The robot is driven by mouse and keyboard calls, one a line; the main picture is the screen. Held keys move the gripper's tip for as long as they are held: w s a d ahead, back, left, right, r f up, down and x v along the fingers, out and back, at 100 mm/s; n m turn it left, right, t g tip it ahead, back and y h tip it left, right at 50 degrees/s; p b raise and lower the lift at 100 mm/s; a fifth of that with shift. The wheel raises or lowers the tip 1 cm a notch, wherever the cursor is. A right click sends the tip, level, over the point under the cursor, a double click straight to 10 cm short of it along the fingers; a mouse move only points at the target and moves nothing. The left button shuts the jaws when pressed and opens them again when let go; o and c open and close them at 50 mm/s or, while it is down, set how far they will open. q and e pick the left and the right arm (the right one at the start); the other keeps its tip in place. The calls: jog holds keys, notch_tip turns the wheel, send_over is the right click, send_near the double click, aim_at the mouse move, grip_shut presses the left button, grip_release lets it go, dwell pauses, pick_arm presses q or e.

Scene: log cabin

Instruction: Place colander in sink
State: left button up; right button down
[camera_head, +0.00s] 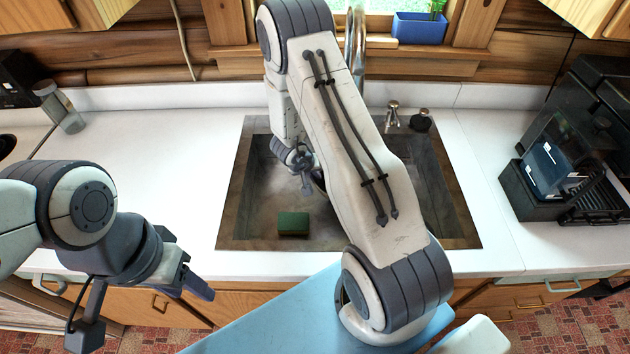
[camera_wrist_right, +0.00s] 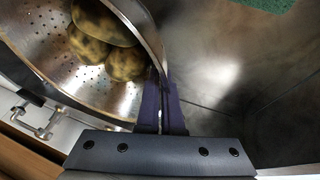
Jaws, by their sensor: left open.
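The sink (camera_head: 465,241) is set in the white counter. My right arm reaches over it and hides much of its middle. The metal colander (camera_wrist_right: 60,72), with holes and several mottled potatoes (camera_wrist_right: 100,32) inside, fills the left of the right wrist view. In the head view it is mostly hidden behind my right arm. My right gripper (camera_wrist_right: 161,105) has its fingers close together on the colander's rim; it shows in the head view over the sink (camera_head: 303,170). Whether the colander touches the sink floor cannot be told. My left gripper (camera_head: 140,308) is open and empty, low in front of the counter.
A green sponge (camera_head: 293,223) lies in the sink's front left; its edge shows in the right wrist view. The faucet (camera_head: 355,45) rises behind my right arm, with a dark-topped dispenser (camera_head: 421,120) beside it. A black appliance (camera_head: 570,150) stands right. The counter left is mostly clear.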

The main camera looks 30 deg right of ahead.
jog(key=shift+f, duration=1.95)
jog(key=c, duration=1.5)
grip_release()
jog(key=shift+f, duration=0.2)
jog(key=o, duration=0.4)
jog(key=shift+r, duration=0.1)
